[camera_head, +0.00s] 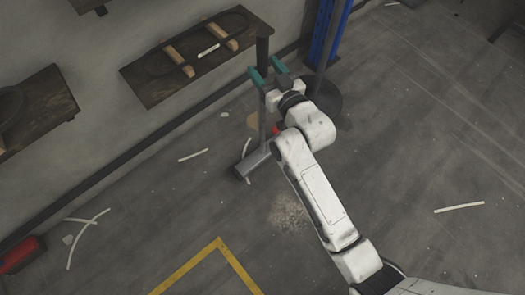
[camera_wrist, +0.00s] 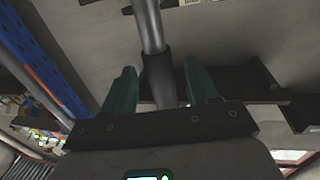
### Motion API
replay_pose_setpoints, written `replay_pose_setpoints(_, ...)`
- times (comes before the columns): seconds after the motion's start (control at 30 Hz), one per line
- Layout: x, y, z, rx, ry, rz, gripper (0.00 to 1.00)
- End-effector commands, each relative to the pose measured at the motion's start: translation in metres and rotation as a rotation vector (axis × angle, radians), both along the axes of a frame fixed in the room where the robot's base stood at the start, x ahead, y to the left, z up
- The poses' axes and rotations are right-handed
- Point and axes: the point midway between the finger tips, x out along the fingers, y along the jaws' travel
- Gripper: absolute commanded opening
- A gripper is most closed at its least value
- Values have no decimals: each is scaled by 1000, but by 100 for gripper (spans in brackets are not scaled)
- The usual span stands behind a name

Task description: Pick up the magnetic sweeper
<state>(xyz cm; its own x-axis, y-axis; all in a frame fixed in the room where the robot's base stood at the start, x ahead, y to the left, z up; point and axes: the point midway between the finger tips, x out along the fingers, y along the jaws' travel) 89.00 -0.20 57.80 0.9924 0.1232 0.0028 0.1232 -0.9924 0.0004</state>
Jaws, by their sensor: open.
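The magnetic sweeper (camera_head: 252,165) stands on the floor by the wall, its grey bar low and its thin shaft rising upright. A black grip (camera_head: 262,48) tops the shaft in the head view. My gripper (camera_head: 267,71) is open at the upper shaft, with its teal fingers pointing to the wall. In the wrist view, a grey pole with a black sleeve (camera_wrist: 158,72) passes between the spread fingers of my gripper (camera_wrist: 160,68). I see gaps beside the pole there. My arm hides part of the sweeper's lower right in the head view.
A wooden wall shelf (camera_head: 150,92) is just left of my gripper, and another shelf (camera_head: 38,108) is farther left. A blue post (camera_head: 328,40) and a dark round base (camera_head: 325,103) stand close on the right. Pale strips (camera_head: 193,155) litter the otherwise open floor.

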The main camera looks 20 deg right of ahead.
Motion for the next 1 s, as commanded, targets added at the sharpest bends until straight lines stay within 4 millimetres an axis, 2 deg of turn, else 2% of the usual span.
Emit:
replay_pose_setpoints(0.13,14,2,-2,0,3,1,59)
replay_pose_setpoints(0.4,16,3,-1,0,3,0,59)
replay_pose_setpoints(1.0,16,3,-1,0,3,1,1)
